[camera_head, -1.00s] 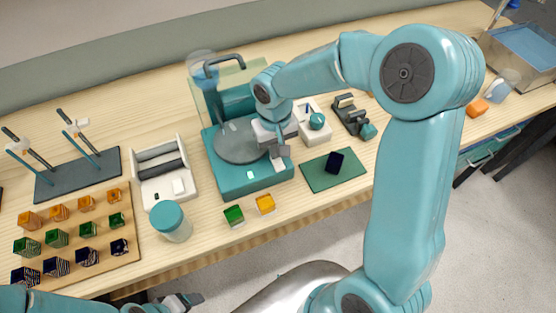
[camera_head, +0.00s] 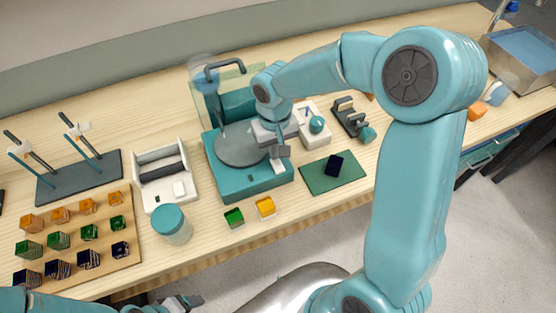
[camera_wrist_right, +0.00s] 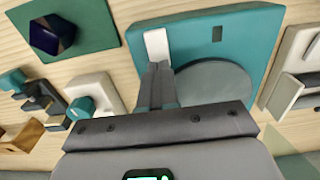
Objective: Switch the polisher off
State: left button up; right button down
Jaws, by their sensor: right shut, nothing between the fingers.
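The polisher (camera_head: 222,184) has a teal base, a grey round disc (camera_head: 240,146) on top and a clear guard behind. My right gripper (camera_head: 279,167) is over the front right of its base, shut and empty. In the right wrist view, the shut fingertips (camera_wrist_right: 157,72) reach a white switch (camera_wrist_right: 157,46) on the teal base. They touch or nearly touch it; I cannot tell which. The switch's far end shows, and its tilt is unclear. A small dark rectangle (camera_wrist_right: 217,34) lies beside it on the base. My left gripper (camera_head: 180,303) is low at the bottom edge, away from the polisher.
A green mat (camera_head: 318,180) with a dark block (camera_head: 334,165) lies right of the polisher. Green (camera_head: 233,217) and orange (camera_head: 265,207) blocks sit in front. A teal-lidded jar (camera_head: 170,224) and a white roller stand (camera_head: 155,200) are left. A wooden board (camera_head: 134,240) holds several blocks.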

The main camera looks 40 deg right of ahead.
notch_tip(320, 180, up, 5)
jog(key=p, duration=0.3)
jog(key=shift+f, duration=0.1)
jog(key=shift+s, duration=0.15)
dwell(0.4)
